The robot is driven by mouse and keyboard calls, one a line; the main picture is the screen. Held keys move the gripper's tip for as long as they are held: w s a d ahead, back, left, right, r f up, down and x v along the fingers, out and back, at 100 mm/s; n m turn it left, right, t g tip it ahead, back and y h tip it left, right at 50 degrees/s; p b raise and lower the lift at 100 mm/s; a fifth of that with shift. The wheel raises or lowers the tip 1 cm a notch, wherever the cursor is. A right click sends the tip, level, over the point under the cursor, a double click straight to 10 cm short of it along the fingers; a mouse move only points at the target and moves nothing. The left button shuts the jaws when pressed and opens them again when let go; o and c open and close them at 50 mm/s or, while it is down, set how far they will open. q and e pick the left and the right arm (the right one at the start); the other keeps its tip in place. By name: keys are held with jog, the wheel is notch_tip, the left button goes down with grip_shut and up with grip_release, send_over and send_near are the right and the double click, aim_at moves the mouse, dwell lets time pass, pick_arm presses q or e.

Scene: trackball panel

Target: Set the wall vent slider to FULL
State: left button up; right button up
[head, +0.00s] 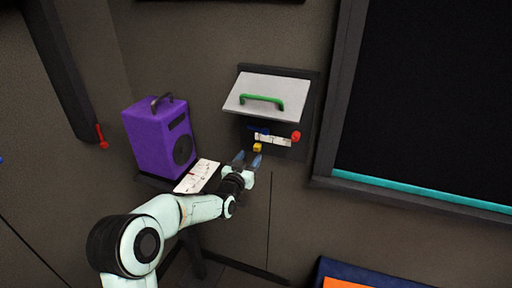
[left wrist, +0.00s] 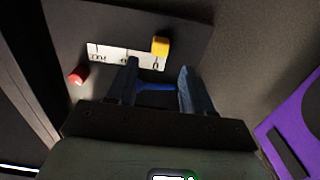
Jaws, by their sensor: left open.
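A dark wall panel (head: 311,100) carries a white label strip (head: 273,139) with dark marks. A red knob (head: 296,135) is at the strip's right end, a yellow block (head: 257,147) at its lower left, and a blue piece (head: 260,130) above its left part. I cannot tell which piece is the slider. In the left wrist view the panel appears turned around, with the red knob (left wrist: 78,75) left and yellow block (left wrist: 161,46) right. My left gripper (head: 248,158) is open just below the yellow block. In the wrist view, the blue piece (left wrist: 155,86) shows between its fingers.
A pale lid (head: 255,86) with a green handle (head: 262,100) tilts out above the strip. A large dark framed board (head: 430,100) is at right.

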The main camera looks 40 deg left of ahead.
aim_at(257, 149)
pick_arm(q)
jog(key=p+x, duration=0.1)
jog(key=x, duration=0.5)
jog(key=shift+w+p, duration=0.1)
jog(key=shift+p, duration=0.25)
pick_arm(e)
jog(key=shift+w+r, duration=0.3)
jog(key=shift+r, duration=0.3)
jog(key=shift+w+r, duration=0.25)
jog(key=shift+r, duration=0.35)
pick_arm(q)
jog(key=shift+c, duration=0.3)
grip_shut()
jog(key=shift+d, duration=0.15)
pick_arm(e)
jog(key=shift+f, duration=0.1)
